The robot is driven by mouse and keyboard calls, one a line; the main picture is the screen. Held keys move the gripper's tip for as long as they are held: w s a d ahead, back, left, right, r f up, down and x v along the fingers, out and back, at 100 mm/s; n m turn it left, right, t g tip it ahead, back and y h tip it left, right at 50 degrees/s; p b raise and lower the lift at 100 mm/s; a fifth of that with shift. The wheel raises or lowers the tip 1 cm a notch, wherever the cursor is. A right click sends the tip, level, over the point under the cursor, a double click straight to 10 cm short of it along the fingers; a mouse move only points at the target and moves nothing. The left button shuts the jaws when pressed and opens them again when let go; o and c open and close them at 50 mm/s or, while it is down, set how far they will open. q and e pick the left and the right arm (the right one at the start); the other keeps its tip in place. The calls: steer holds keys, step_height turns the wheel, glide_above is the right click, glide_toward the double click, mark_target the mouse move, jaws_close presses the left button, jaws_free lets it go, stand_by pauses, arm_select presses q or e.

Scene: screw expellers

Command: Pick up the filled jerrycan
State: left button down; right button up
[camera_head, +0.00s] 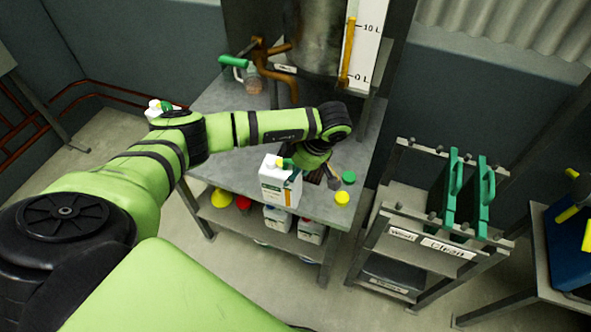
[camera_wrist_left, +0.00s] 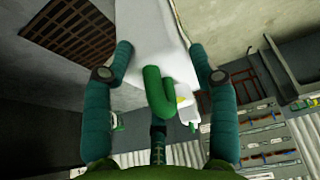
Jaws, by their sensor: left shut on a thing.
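A white jerrycan (camera_head: 279,186) with a green handle, a yellow cap and a printed label shows at the front of the grey metal table. My left gripper (camera_head: 297,163) reaches down to its top from behind. In the left wrist view, the two teal fingers (camera_wrist_left: 161,58) are on either side of the white jerrycan body (camera_wrist_left: 154,30), with its green handle (camera_wrist_left: 155,95) between them. The gripper is shut on it. In the head view the jerrycan overlaps the table's front edge; I cannot tell whether it touches the tabletop. My right gripper is not in view.
A green cap (camera_head: 349,177) and a yellow cap (camera_head: 342,198) lie right of the jerrycan. Another white container (camera_head: 160,107) is at far left. A rack (camera_head: 405,205) with green panels stands right.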

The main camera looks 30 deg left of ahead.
arm_select(q)
steer(key=shift+s+d+f, duration=0.1)
steer(key=shift+s+f, duration=0.2)
steer(key=shift+f, duration=0.1)
steer(key=c, duration=0.5)
jaws_free()
steer(key=shift+c, duration=0.2)
steer(key=shift+o, duration=1.3)
steer(key=shift+w, duration=0.15)
steer(key=shift+r, duration=0.1)
steer(key=v, duration=1.1)
steer(key=shift+r, duration=0.45)
steer(key=shift+w, duration=0.15)
